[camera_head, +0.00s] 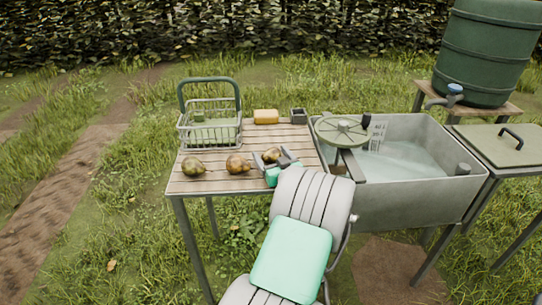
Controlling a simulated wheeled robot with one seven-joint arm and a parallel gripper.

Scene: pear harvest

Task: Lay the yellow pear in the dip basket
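Three pears lie in a row near the front of the slatted table. The left pear (194,167) is yellow-green with brown patches, the middle pear (237,163) is browner, and the right pear (271,155) is yellow-brown. I cannot tell for sure which one is meant as yellow. My gripper (271,158) is at the right pear, with a grey finger on each side of it. Whether the fingers press on it is too small to tell.
A metal sink of water (405,205) with a round lid-like wheel (341,130) adjoins on the right. A green barrel (487,50) stands behind. Bare slats lie between basket and pears.

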